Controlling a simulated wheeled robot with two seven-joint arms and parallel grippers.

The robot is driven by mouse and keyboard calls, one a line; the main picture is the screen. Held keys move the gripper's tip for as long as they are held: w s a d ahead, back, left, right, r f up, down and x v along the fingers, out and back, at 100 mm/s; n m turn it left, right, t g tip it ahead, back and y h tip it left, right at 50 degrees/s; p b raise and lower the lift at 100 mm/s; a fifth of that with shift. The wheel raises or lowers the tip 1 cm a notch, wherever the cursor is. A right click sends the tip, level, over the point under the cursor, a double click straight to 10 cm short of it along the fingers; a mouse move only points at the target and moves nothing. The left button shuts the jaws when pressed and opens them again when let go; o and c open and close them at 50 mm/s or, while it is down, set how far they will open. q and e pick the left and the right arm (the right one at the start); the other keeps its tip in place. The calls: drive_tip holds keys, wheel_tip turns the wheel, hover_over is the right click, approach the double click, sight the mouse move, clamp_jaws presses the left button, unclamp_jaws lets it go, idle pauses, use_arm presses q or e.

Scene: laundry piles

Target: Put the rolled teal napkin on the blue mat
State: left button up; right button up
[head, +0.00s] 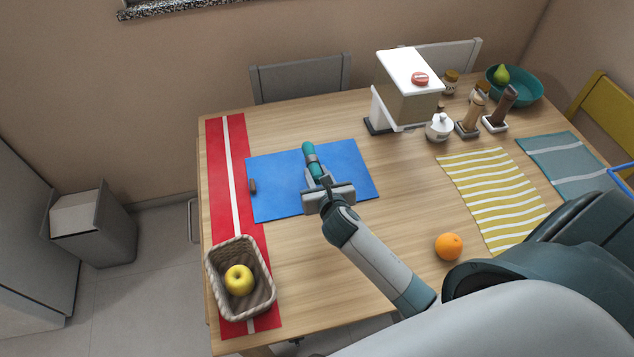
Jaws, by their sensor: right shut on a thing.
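The rolled teal napkin (308,149) is in my right gripper (313,168), which is shut on it. The roll points away from me, and its far end sticks out past the fingers. My fingers and wrist hide part of it. It is over the middle of the blue mat (274,192), near the far edge. I cannot tell whether the roll touches the mat. The mat lies flat on the wooden table. My left gripper is not in view.
A small brown object (252,186) is at the mat's left edge. A red runner (219,165) and a basket (264,258) with a yellow apple lie left. An orange (449,246), a yellow striped cloth (490,190) and a white dispenser (405,95) are right of the mat.

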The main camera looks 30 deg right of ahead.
drive_tip(key=shift+f, duration=0.1)
drive_tip(key=shift+f, duration=1.9)
drive_tip(key=o, duration=1)
drive_tip(key=shift+o, duration=0.2)
drive_tip(key=b+v, duration=0.1)
drive_tip(key=v, duration=1)
drive_tip(key=shift+s+a+r, duration=0.1)
drive_tip(key=shift+s, duration=0.25)
drive_tip(key=shift+s+r, duration=0.1)
drive_tip(key=shift+s, duration=0.05)
drive_tip(key=shift+r, duration=0.15)
